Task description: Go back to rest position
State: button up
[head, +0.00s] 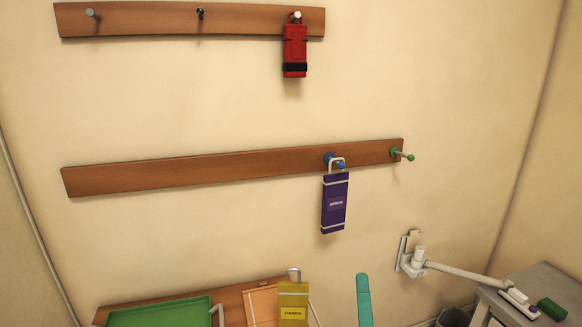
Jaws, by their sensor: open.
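I cannot make out my gripper in the head view. The task names no object. A purple box-like tag (335,205) hangs by a white loop from the blue peg (329,158) on the middle wooden rail (200,173). A red case with a black band (294,52) hangs from a peg on the upper rail (140,20). A yellow labelled tag (293,305) with a pale hook hangs at the bottom, cut off by the frame edge.
The green peg (403,155) and the upper grey peg (93,14) and black peg (200,13) are empty. A green tray (160,314), an orange item (261,304) and a teal bar (364,300) show low down. A white wall-mounted arm (460,271) reaches towards a grey table (545,277).

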jog(key=s+a+f+n+g+y, duration=0.2)
jog(key=s+f+n, duration=0.5)
jog(key=s+f, duration=0.25)
jog(key=s+a+f+n+g+y, duration=0.1)
jog(key=s+a+f+n+g, duration=0.1)
jog(key=s+f+n, duration=0.7)
jog(key=s+a+f+g, duration=0.1)
jog(key=s+a+f, duration=0.3)
jog(key=s, duration=0.5)
jog(key=s+a+f+n+g, duration=0.1)
jog(key=s+a+f, duration=0.2)
jog(key=s+a, duration=0.4)
jog(key=s, duration=0.3)
jog(key=shift+a+f+h, duration=0.2)
jog(key=shift+f+h, duration=0.15)
jog(key=shift+h, duration=0.05)
